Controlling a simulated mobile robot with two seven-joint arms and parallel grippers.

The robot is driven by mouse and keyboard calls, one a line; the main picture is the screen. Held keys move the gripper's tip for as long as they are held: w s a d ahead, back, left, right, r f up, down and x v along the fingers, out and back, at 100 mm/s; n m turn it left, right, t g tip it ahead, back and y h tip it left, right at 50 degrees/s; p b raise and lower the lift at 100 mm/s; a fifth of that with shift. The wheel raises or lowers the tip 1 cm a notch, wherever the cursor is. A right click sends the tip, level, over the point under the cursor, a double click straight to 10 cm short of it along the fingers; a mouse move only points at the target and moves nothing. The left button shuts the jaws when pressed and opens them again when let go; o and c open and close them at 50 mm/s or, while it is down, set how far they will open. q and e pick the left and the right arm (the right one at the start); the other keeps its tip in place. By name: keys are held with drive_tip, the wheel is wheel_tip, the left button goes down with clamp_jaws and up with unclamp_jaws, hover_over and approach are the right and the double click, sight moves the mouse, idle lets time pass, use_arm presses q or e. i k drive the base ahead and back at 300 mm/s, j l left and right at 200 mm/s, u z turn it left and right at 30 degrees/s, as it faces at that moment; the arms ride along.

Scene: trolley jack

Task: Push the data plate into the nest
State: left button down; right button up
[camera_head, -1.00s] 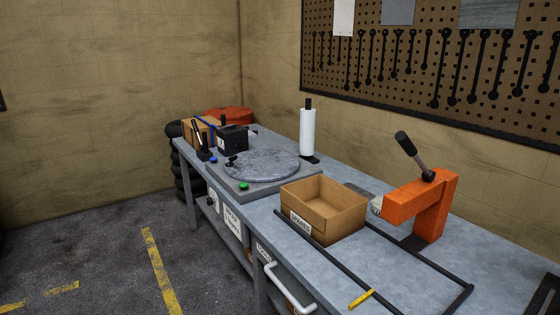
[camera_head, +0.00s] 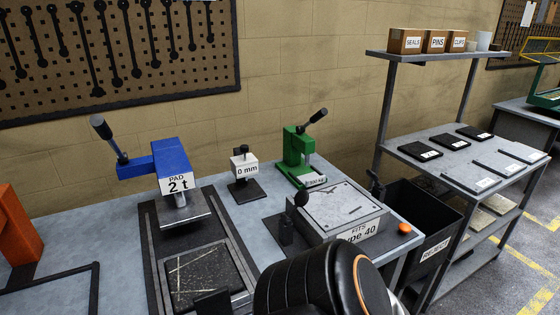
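I cannot pick out the data plate or its nest for certain. A black arm link of mine with an orange ring covers the bench's front middle. Neither of my grippers shows.
A blue press (camera_head: 172,160) marked "PAD 2 t" stands behind a dark scratched pad (camera_head: 205,278) in a black frame. A "0 mm" gauge block (camera_head: 244,166) stands between the presses. A black reject bin (camera_head: 432,222) is beyond the bench's right end.

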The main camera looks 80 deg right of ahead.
sight(309, 180)
drive_tip(key=z, duration=2.75)
drive_tip(key=l+u, duration=0.2)
drive_tip(key=u, duration=0.8)
drive_tip(key=l+u, duration=0.4)
drive_tip(key=k+l+u, duration=0.2)
drive_tip(key=l+u, duration=0.2)
drive_tip(key=k+l+u, duration=0.15)
drive_tip(key=l, duration=0.25)
drive_tip(key=k+l+u, duration=0.1)
drive_tip(key=k+l, duration=0.15)
drive_tip(key=l, duration=0.15)
